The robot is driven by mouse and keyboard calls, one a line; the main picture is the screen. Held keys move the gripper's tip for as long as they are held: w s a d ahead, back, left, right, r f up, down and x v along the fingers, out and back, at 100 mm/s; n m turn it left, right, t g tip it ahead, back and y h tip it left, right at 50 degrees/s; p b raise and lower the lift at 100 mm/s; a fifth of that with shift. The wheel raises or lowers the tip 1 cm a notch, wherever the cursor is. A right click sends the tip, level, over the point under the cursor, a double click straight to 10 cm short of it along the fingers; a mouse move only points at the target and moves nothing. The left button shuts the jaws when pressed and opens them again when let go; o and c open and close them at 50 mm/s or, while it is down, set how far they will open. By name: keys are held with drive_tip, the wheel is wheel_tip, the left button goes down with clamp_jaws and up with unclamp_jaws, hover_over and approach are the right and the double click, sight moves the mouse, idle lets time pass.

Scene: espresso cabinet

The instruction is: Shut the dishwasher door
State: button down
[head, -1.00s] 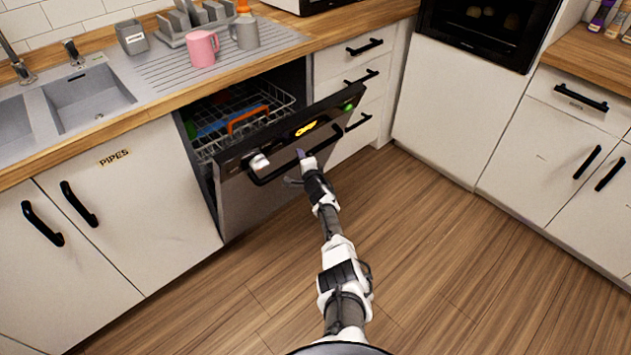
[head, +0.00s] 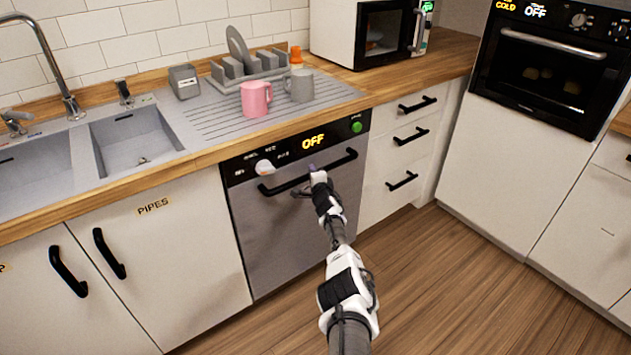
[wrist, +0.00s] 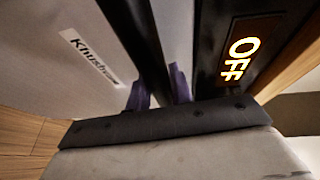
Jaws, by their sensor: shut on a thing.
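The dishwasher door (head: 290,225) is a grey panel with a black control strip on top. It stands upright, flush with the cabinet fronts as far as I can see, and its display reads OFF. The black bar handle (head: 281,186) runs across its upper part. My gripper (head: 312,172) is at the middle of the handle. In the wrist view the purple fingertips of my gripper (wrist: 160,88) are on either side of the black handle (wrist: 138,40), shut on it. The dishwasher's inside and racks are hidden.
The counter above holds a pink mug (head: 256,98), a grey mug (head: 299,85) and a dish rack (head: 250,72). A sink (head: 130,140) is at left, drawers (head: 405,145) and an oven (head: 545,75) at right. The wooden floor (head: 440,280) in front is clear.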

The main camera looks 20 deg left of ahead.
drive_tip(key=shift+w+a+r, duration=0.25)
drive_tip(key=shift+a+r, duration=0.1)
drive_tip(key=shift+r, duration=0.1)
drive_tip(key=shift+a+r, duration=0.1)
drive_tip(key=c, duration=1.6)
unclamp_jaws()
drive_tip(key=o, duration=0.3)
drive_tip(key=shift+w+a+f, duration=0.1)
drive_tip(key=shift+f, duration=0.15)
drive_tip(key=shift+o, duration=0.2)
drive_tip(key=shift+f, duration=0.1)
